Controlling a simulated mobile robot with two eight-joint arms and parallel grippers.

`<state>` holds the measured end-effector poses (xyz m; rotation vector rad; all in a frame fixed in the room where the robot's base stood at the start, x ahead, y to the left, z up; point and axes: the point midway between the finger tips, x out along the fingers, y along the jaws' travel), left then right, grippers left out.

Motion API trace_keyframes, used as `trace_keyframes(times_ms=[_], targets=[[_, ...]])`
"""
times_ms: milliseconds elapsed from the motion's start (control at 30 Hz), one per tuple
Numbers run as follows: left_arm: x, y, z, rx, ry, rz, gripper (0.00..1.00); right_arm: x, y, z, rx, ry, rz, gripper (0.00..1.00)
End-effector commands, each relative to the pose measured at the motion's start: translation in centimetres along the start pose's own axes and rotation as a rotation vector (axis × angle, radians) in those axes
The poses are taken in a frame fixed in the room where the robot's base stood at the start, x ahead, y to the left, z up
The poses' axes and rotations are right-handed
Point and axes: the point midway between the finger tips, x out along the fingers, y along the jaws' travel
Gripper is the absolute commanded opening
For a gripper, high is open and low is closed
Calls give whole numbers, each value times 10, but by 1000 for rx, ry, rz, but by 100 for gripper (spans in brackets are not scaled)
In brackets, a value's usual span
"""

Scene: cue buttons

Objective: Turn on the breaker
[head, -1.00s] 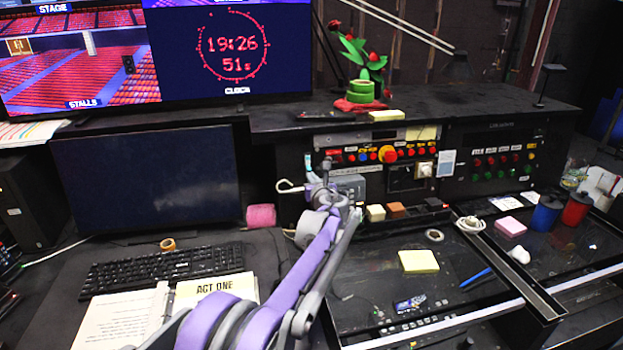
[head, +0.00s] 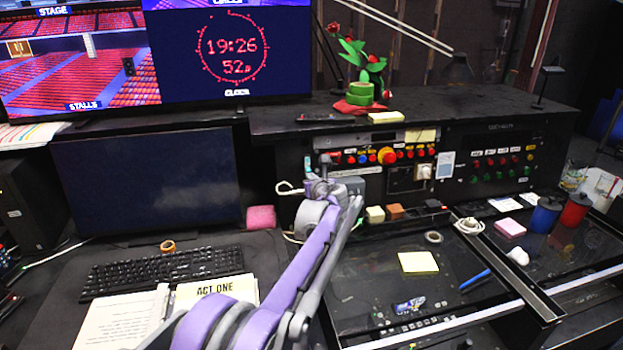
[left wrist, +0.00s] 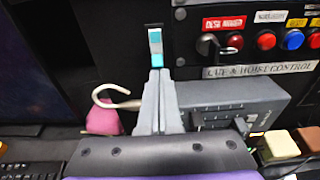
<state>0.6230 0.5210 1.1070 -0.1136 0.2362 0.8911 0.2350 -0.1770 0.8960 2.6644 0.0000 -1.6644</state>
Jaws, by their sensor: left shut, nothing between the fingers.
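My left gripper (left wrist: 158,74) is shut and empty. Its fingertips appear just below the teal piece in the left wrist view, beside the grey box's left end; contact cannot be told. It also shows in the head view (head: 325,160). My right gripper is not in view.
A white hook (left wrist: 108,100) and a pink block (head: 261,217) are left of the gripper. A row of coloured buttons (head: 388,155) runs right of it. A monitor (head: 145,185) and keyboard (head: 165,268) stand at left; yellow notes (head: 417,263) lie on the desk.

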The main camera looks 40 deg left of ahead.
Motion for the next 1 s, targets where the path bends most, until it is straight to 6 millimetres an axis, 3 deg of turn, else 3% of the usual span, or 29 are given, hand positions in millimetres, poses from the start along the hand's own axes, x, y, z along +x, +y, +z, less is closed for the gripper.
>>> trace_keyframes(times_ms=[1000], targets=[[-7, 0, 22, -1, 54, 0, 0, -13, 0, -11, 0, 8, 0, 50]])
